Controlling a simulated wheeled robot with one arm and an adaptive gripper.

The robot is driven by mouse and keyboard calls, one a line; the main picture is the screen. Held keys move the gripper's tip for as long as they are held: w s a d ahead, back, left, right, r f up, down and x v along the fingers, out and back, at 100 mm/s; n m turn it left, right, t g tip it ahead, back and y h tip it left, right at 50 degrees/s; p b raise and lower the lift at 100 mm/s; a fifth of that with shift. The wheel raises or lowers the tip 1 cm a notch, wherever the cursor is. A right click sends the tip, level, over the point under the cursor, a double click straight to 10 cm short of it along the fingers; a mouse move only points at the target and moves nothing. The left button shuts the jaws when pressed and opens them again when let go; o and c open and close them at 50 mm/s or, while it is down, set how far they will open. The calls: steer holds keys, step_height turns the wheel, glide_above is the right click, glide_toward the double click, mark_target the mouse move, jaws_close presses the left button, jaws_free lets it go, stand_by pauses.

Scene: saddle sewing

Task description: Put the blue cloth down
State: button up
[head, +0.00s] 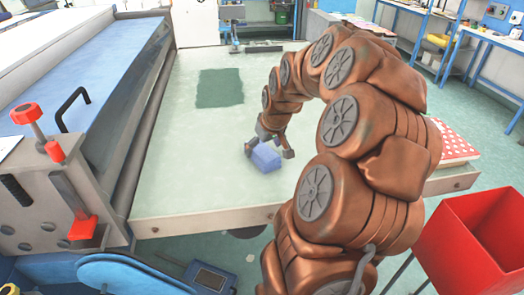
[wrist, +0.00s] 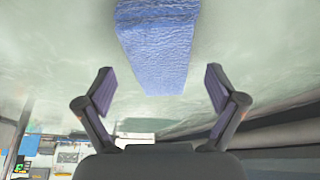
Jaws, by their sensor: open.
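The blue cloth (head: 265,157) is a folded, block-like bundle on the pale green table (head: 190,185), near its front edge. In the wrist view the blue cloth (wrist: 157,45) shows at the top centre, beyond and between the fingertips. My gripper (head: 268,152) is at the cloth in the head view, with one finger on each side. In the wrist view my gripper (wrist: 159,82) has its fingers wide apart, with a gap between them and the cloth. The cloth's underside is hidden.
A dark green patch (head: 220,88) lies farther back on the table. A blue machine (head: 85,75) with red-topped handles borders the left side. A red bin (head: 475,240) stands at the lower right, and a red spotted item (head: 455,146) lies at the table's right. The table's middle is clear.

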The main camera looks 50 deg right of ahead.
steer(key=shift+x, duration=0.95)
steer(key=c, duration=1.3)
steer(key=shift+c, duration=0.2)
steer(key=shift+r, duration=0.15)
